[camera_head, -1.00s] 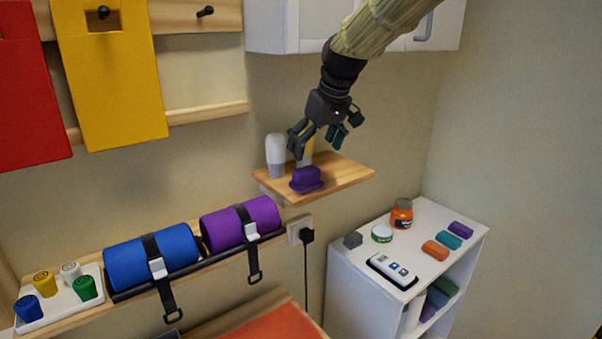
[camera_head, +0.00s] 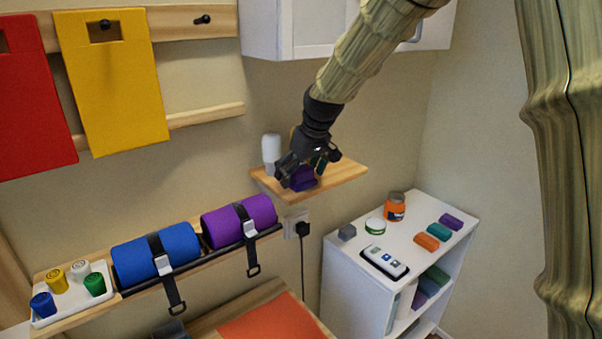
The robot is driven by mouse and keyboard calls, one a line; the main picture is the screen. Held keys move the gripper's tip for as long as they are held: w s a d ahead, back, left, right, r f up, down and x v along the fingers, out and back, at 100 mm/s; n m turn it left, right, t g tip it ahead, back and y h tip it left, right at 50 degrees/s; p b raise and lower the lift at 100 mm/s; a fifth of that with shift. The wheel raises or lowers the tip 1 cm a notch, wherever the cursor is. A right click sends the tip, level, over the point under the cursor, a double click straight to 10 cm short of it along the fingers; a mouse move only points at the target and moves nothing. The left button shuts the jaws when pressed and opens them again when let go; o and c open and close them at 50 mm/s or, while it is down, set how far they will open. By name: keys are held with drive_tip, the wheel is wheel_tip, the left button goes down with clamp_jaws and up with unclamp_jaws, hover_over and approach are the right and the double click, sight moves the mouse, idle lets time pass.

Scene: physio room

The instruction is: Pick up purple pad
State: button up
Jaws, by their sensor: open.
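The purple pad (camera_head: 303,180) sits on the small wooden wall shelf (camera_head: 345,176), with its upper part partly hidden by my gripper. My gripper (camera_head: 301,170) is open and reaches down from above, its fingers at the pad's level, one in front of its left side. I cannot tell whether the fingers touch the pad. A second, smaller purple block (camera_head: 451,221) lies on top of the white cabinet at the right.
A white wall cupboard (camera_head: 290,30) hangs above. Rolled blue (camera_head: 155,255) and purple (camera_head: 238,221) mats lie lower left. The shelf's right end is clear.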

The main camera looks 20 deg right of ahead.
drive_tip(key=shift+w+f, duration=0.25)
drive_tip(key=shift+f, duration=0.1)
drive_tip(key=shift+s+r, duration=0.15)
drive_tip(key=shift+s, duration=0.15)
drive_tip(key=shift+w, duration=0.15)
drive_tip(key=c, duration=1.1)
